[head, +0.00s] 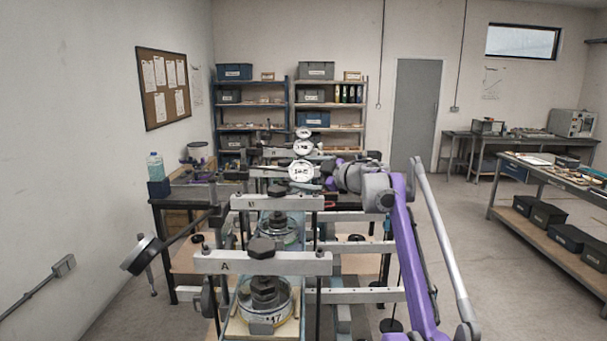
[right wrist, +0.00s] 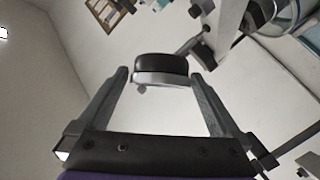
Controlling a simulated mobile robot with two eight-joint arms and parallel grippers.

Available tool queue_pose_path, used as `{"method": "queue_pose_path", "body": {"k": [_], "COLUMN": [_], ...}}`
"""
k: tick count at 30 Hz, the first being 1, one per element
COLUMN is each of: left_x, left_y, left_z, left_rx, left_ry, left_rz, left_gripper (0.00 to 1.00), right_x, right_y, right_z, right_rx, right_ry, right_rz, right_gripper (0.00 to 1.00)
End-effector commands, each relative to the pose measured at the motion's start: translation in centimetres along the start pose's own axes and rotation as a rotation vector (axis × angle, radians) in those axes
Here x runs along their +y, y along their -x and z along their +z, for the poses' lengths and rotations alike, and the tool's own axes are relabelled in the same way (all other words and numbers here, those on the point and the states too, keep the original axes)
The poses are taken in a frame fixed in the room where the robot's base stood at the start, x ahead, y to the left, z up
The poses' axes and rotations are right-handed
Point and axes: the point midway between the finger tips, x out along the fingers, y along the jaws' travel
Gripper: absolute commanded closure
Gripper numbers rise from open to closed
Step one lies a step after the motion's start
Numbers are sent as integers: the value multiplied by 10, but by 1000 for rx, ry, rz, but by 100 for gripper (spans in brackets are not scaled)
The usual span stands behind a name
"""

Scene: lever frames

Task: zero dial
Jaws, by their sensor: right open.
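Three white-faced dials stand in a row above the lever frames in the head view: the nearest dial (head: 302,171), a middle dial (head: 303,147) and a far dial (head: 304,132). Their pointers are too small to read. My right gripper (head: 322,177) is at the right side of the nearest dial. In the right wrist view its fingers (right wrist: 160,76) are open, with a black and silver round body (right wrist: 160,66) seen edge-on between them. It looks like a dial, but I cannot tell whether the fingers touch it. My left gripper is not in view.
The lever frame marked A (head: 214,264) stands nearest, with frame B (head: 243,203) behind it. Floor is free at right, before a bench (head: 530,195).

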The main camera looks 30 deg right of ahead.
Motion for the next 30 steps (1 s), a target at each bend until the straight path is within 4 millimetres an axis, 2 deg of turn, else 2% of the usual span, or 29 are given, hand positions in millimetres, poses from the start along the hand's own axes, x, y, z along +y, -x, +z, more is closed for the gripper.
{"method": "queue_pose_path", "body": {"k": [9,15,21,30], "left_x": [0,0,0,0], "left_y": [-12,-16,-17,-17], "left_z": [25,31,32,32], "left_rx": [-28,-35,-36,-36], "left_ry": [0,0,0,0], "left_rz": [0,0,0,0], "left_gripper": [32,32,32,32], "right_x": [-2,-1,0,-1], "right_y": [62,91,101,98], "right_z": [5,3,2,1], "right_rx": [-7,-3,-1,-7], "right_ry": [-2,-1,-1,13], "right_rz": [0,1,1,6], "right_gripper": [0,0,0,0]}}
